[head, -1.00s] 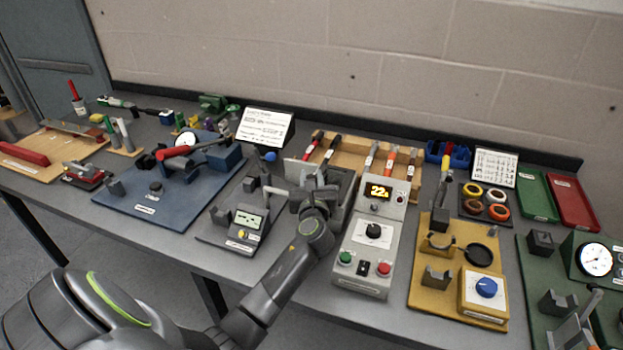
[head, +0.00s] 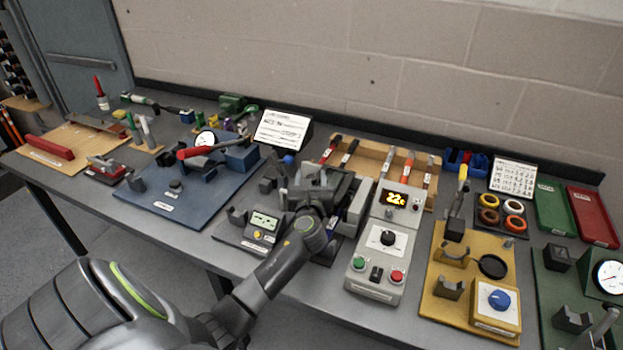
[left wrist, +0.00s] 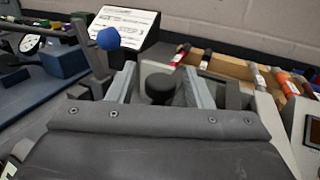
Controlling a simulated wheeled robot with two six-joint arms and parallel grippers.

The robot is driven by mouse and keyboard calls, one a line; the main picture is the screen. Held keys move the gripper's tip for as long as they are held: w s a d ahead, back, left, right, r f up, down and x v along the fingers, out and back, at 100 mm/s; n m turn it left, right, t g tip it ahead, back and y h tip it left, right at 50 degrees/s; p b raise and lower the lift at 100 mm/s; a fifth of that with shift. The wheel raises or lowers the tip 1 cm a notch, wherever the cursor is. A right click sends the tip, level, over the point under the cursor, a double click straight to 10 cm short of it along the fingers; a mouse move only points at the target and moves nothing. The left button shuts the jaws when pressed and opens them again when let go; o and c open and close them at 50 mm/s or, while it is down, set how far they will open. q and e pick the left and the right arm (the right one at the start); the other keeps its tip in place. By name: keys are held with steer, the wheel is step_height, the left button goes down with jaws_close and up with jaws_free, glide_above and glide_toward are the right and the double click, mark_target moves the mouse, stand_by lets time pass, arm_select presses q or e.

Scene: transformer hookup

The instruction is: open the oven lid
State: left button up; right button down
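The oven appears to be the dark grey box (head: 338,188) at the middle of the bench, beside the controller. My left gripper (head: 312,182) is over its left part and hides much of it, so I cannot tell how the lid stands. In the left wrist view, the two light grey fingers of my left gripper (left wrist: 160,84) are apart. A round black knob (left wrist: 160,88) shows between them, with narrow gaps at its sides; I cannot see contact. My right gripper is not in view.
The controller (head: 387,236) with a lit display stands just right of the oven. A blue-ball lever (left wrist: 108,39) stands at the gripper's far left. A small meter (head: 263,222) sits left of my wrist. A wooden tool rack (head: 373,158) is behind.

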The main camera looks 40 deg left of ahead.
arm_select(q)
steer(key=shift+s+d, duration=0.25)
steer(key=b+v, duration=0.2)
steer(key=v, duration=1.4)
steer(key=shift+s+d, duration=0.2)
steer(key=shift+s, duration=0.2)
steer(key=shift+o, duration=0.2)
